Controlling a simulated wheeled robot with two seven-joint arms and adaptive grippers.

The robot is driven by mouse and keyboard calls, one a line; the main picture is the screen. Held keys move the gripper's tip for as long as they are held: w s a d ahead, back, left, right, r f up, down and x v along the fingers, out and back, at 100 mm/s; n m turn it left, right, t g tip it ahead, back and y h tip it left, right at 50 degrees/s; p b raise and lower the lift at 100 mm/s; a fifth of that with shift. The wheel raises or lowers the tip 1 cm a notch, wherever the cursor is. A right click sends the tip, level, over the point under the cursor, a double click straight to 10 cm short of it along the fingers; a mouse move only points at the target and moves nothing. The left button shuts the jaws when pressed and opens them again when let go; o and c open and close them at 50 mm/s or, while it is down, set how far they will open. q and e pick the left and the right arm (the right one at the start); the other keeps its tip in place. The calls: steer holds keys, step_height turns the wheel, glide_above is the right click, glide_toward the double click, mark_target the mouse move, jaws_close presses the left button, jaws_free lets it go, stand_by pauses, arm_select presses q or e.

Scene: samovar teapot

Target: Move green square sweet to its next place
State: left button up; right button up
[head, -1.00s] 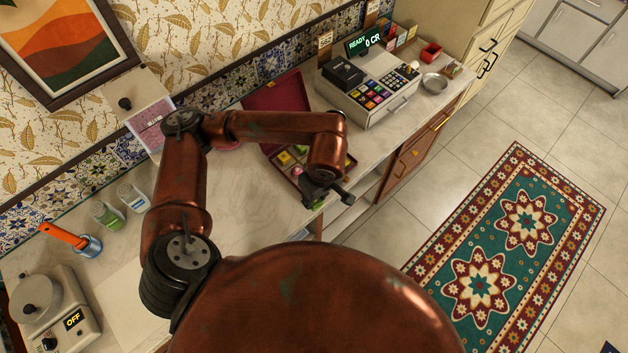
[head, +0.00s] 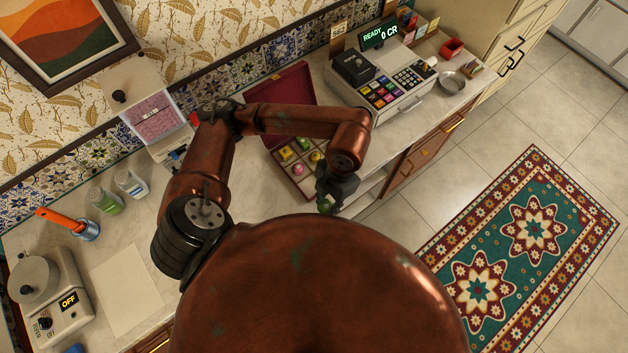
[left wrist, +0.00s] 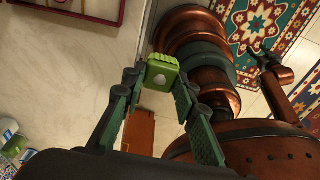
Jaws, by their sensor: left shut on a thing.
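The green square sweet (left wrist: 162,76) is pinched between the fingertips of my left gripper (head: 328,204). In the left wrist view, the two fingers of the left gripper (left wrist: 161,84) close on it from both sides, and a pale round spot shows on its face. In the head view the sweet (head: 325,207) is small and partly covered by the fingers. The gripper is near the counter's front edge, in front of the open burgundy sweet box (head: 280,101). My arm hides part of the box.
The box's compartments hold a yellow sweet (head: 286,153), a pink sweet (head: 298,169) and others. A cash register (head: 382,88) stands right of the box. Two bottles (head: 131,183) and a paper sheet (head: 125,287) are on the left. The counter between is mostly clear.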

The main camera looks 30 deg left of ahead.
arm_select(q)
steer(key=w+a+f, duration=0.2)
steer(key=a, duration=0.1)
steer(key=w+a+f+p, duration=0.1)
steer(key=w+a+f, duration=0.5)
steer(key=shift+a, duration=0.15)
steer(key=shift+w+a+f, duration=0.3)
steer(key=shift+a+f, duration=0.1)
steer(key=shift+f, duration=0.3)
step_height(320, 180, down, 3)
steer(key=shift+w+f+p, duration=0.1)
steer(key=shift+p, duration=0.55)
steer(key=shift+f, duration=0.1)
steer(key=shift+f, duration=0.15)
steer(key=o, duration=0.7)
